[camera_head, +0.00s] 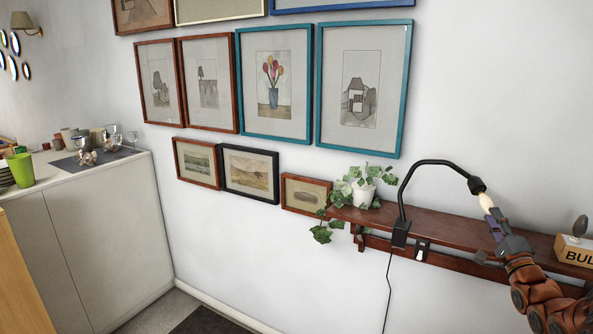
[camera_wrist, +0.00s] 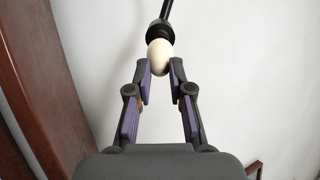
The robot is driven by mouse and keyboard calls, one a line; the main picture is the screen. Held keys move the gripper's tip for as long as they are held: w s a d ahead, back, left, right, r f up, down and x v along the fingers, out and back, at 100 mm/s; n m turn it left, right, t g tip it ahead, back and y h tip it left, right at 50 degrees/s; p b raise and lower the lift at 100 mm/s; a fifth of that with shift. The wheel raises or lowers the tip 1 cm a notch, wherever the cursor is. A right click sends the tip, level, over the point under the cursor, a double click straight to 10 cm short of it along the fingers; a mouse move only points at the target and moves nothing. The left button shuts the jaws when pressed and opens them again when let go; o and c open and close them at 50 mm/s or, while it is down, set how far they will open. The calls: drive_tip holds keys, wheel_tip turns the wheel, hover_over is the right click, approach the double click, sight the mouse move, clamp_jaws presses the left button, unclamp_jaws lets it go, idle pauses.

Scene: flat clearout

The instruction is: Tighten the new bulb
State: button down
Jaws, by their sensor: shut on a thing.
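The new bulb (camera_head: 486,201) is cream-white and sits at the mouth of the black lamp socket (camera_head: 477,185), at the end of a curved black lamp arm. In the wrist view the bulb (camera_wrist: 159,57) is between the purple-padded fingertips of my gripper (camera_wrist: 161,72), its top at the dark socket (camera_wrist: 160,31). My gripper (camera_head: 492,218) is shut on the bulb from below. The bulb's base is hidden, so I cannot tell how far it is in the socket.
The lamp's black base (camera_head: 401,233) is at the front edge of the brown wall shelf (camera_head: 440,220). A potted ivy (camera_head: 363,193) stands on the shelf's left end. A box marked "BUL" (camera_head: 574,250) is at right. Framed pictures hang on the wall.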

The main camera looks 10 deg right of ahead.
drive_tip(key=shift+m, duration=0.3)
drive_tip(key=m, duration=0.3)
drive_tip(key=shift+m, duration=0.3)
drive_tip(key=c, duration=1)
unclamp_jaws()
drive_tip(key=shift+s, duration=0.15)
